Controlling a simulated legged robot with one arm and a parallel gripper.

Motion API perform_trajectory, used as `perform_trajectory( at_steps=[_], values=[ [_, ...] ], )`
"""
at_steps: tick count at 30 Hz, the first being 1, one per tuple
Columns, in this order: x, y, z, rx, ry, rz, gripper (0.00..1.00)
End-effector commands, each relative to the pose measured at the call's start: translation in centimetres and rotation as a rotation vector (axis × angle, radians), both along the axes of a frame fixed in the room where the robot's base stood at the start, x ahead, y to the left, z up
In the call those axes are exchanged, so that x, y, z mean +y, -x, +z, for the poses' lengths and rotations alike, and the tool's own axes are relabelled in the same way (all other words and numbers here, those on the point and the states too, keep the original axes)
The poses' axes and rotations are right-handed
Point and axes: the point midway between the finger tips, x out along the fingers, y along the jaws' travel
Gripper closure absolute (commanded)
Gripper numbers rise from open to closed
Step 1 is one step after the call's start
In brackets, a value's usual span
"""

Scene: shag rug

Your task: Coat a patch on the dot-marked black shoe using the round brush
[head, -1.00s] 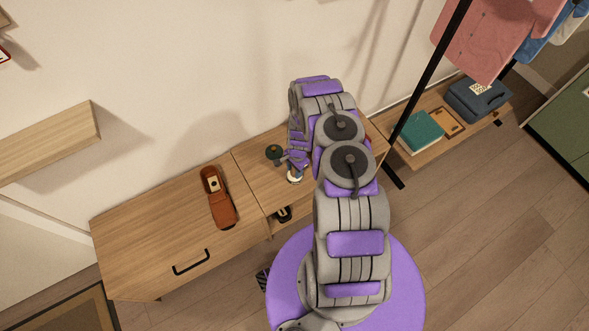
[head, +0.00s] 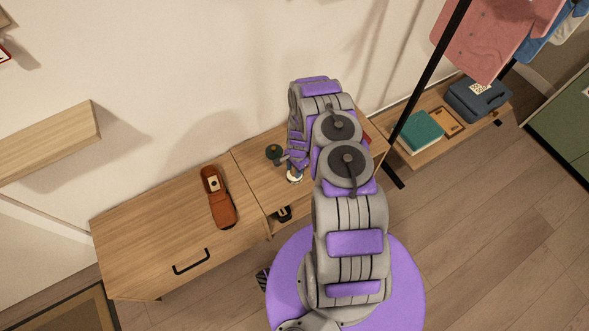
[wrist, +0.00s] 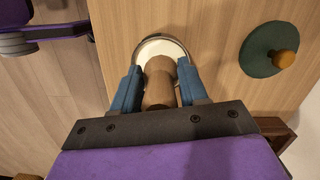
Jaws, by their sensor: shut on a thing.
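My gripper (wrist: 160,88) is shut on a brown wooden handle (wrist: 160,85), apparently the round brush, over a shallow round dish with white contents (wrist: 145,45). The handle's lower end is at or over the white; its bristles are hidden. In the head view my gripper (head: 296,161) is just above this dish (head: 294,178) on the cabinet top. A brown shoe-like item (head: 219,200) with a pale patch lies on the left cabinet top. A small dark object (head: 283,214) sits in the open compartment below; I cannot tell if it is the black shoe. No dots are discernible.
A dark green round lid-like piece with a wooden knob (wrist: 270,50) lies right of the dish in the wrist view; it also shows in the head view (head: 274,152). A black rack post (head: 425,80) stands to the right. The left cabinet top (head: 150,225) has free room.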

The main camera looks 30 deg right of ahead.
Motion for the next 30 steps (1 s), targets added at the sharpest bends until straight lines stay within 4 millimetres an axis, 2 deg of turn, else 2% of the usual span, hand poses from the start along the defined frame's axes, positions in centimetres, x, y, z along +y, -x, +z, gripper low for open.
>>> perform_trajectory(
  at_steps=[8, 30],
  values=[
    [0.1, 0.1, 0.2, 0.002, -0.001, 0.0, 0.87],
    [0.0, 0.0, 5.5, -0.001, 0.0, 0.0, 0.87]
  ],
)
